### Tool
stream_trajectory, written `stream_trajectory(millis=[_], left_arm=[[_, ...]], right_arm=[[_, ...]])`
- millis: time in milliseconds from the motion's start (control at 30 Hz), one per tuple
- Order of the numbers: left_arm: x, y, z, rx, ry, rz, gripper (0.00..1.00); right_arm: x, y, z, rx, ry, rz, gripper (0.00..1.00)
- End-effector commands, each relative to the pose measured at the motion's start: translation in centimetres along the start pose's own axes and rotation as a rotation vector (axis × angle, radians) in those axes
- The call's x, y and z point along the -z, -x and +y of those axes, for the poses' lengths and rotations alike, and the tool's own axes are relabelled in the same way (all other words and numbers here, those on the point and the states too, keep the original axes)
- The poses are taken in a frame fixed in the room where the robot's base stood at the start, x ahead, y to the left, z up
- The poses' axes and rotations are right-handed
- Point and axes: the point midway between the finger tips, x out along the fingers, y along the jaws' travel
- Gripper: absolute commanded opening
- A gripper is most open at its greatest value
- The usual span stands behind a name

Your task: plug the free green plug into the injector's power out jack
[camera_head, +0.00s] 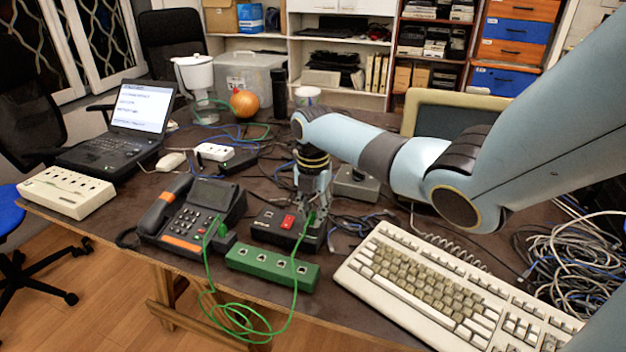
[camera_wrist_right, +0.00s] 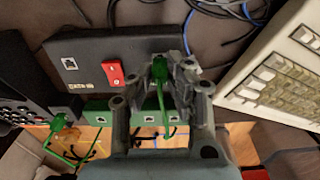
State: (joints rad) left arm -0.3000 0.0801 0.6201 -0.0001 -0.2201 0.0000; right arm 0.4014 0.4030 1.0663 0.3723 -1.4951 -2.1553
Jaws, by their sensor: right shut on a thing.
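The injector is a flat black box (camera_head: 266,228) with a red switch (camera_head: 287,222); it also shows in the wrist view (camera_wrist_right: 90,45). A jack (camera_wrist_right: 69,62) and a label that seems to read "DATA IN" show on its left part. The power out jack cannot be made out; my gripper covers part of the box's right end. My right gripper (camera_head: 313,208), pointing down, is shut on the free green plug (camera_wrist_right: 158,73) at that end. Whether the plug touches the box is unclear. The green cable (camera_head: 294,290) hangs from it in loops. My left gripper is out of view.
A green block with several jacks (camera_head: 260,266) lies in front of the injector. A desk phone (camera_head: 190,215) with another green plug (camera_head: 221,229) stands left. A keyboard (camera_head: 440,285) lies right, a grey-based device (camera_head: 356,184) behind. Blue cables lie near the gripper.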

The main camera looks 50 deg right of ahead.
Motion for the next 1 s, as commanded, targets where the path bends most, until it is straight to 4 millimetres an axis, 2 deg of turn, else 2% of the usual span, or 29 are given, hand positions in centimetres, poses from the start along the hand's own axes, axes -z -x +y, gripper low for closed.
stream_trajectory(millis=[467, 500, 700, 1000], left_arm=[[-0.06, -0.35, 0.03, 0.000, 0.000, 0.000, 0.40], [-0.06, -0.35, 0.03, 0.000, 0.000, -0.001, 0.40], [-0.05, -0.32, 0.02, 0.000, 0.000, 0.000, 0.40], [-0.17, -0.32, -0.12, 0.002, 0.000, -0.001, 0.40]], right_arm=[[0.01, -0.63, 0.00, 0.000, 0.000, 0.000, 0.00], [0.01, -0.66, 0.00, 0.000, 0.000, 0.000, 0.16], [0.01, -0.62, -0.01, 0.000, 0.000, 0.000, 0.42], [-0.03, -0.41, 0.00, 0.000, 0.000, -0.001, 0.42]])
